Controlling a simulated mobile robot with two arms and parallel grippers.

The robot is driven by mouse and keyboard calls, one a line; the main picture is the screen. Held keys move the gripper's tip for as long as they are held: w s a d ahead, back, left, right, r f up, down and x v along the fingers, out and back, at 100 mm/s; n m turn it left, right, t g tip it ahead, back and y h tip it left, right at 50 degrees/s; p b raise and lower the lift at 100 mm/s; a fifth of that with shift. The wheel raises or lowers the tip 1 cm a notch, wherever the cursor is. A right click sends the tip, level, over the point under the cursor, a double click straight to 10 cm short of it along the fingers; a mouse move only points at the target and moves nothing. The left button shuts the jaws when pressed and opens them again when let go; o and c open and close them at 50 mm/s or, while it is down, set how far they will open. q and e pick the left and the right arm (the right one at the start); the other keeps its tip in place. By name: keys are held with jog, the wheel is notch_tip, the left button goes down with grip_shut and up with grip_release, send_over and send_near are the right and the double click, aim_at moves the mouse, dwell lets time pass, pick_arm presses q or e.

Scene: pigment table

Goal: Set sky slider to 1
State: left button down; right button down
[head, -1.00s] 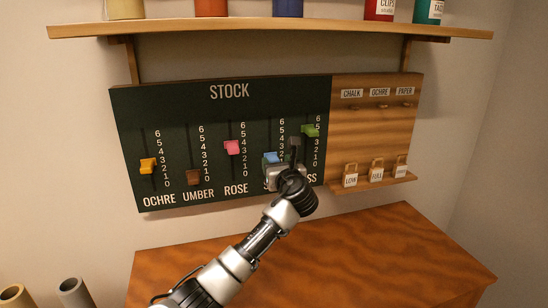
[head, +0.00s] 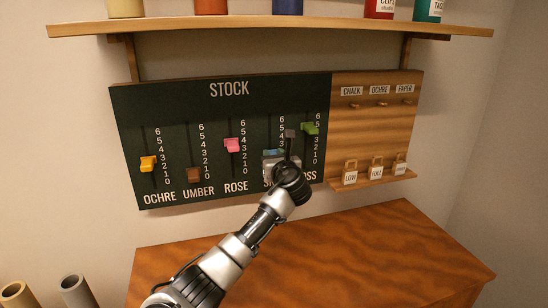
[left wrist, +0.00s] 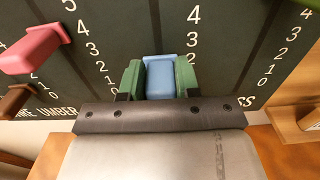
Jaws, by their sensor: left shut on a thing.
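The stock board (head: 222,107) hangs on the wall with a row of slider knobs. The blue sky slider knob (head: 273,153) is partly hidden by my left gripper (head: 277,160) in the head view. In the left wrist view the sky knob (left wrist: 160,76) sits between the two green fingertips of my left gripper (left wrist: 159,80), which is shut on it. The 2, 3 and 4 of its scale show above the knob; the lower marks are covered, so its exact setting cannot be read. My right gripper is not in view.
The pink rose knob (head: 234,145) is to the left and the green moss knob (head: 310,128) close to the right. Ochre (head: 148,163) and umber (head: 193,175) knobs are farther left. A wooden tag panel (head: 371,130) adjoins the board. The table (head: 330,250) below is clear.

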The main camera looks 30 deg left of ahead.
pick_arm(q)
jog(key=shift+f, duration=1.3)
jog(key=c, duration=0.8)
grip_release()
jog(key=b+v, duration=0.1)
jog(key=v, duration=1)
jog(key=shift+a, duration=0.1)
